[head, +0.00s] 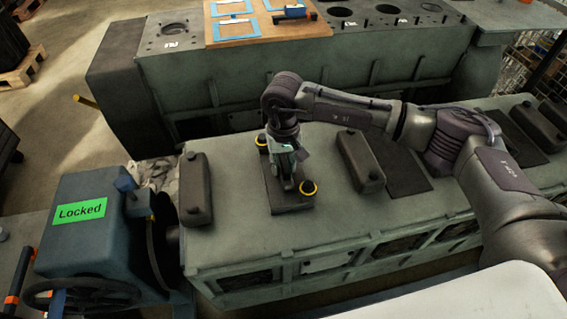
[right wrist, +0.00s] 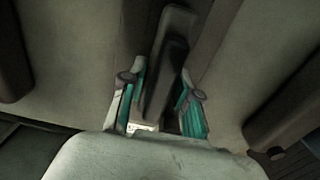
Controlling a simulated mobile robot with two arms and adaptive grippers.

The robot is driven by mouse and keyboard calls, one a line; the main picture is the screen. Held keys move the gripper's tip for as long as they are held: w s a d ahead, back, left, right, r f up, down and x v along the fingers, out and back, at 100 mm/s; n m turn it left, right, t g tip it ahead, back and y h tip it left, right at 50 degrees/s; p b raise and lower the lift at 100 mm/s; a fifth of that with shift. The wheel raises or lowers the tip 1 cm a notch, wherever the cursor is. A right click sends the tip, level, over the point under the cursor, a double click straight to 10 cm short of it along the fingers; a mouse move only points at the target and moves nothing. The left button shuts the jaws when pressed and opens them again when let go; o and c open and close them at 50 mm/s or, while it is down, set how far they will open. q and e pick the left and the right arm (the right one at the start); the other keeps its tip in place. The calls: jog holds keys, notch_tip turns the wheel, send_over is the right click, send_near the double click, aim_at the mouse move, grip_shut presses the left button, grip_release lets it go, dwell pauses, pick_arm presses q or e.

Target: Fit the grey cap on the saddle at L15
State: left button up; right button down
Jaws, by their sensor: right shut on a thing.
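My right gripper (head: 287,178) points down over the green engine block, at a dark rectangular base (head: 274,199) with a yellow-ringed round fitting at each of two opposite corners. In the right wrist view the teal-padded fingers (right wrist: 160,108) are closed on the sides of a narrow dark grey piece, which I take to be the grey cap (right wrist: 166,75). The gripper hides most of the cap in the head view. I cannot tell whether the cap touches the saddle below, and no L15 mark is readable. My left gripper is out of view.
Dark grey covers stand on the block on both sides, one at left (head: 196,188) and one at right (head: 360,161). A blue unit with a green "Locked" sign (head: 82,212) stands at the left end. A wooden board (head: 265,27) lies on the bench behind.

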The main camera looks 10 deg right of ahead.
jog(key=c, duration=0.8)
grip_release()
jog(key=shift+o, duration=0.2)
jog(key=shift+s+f, duration=0.1)
notch_tip(320, 180, up, 12)
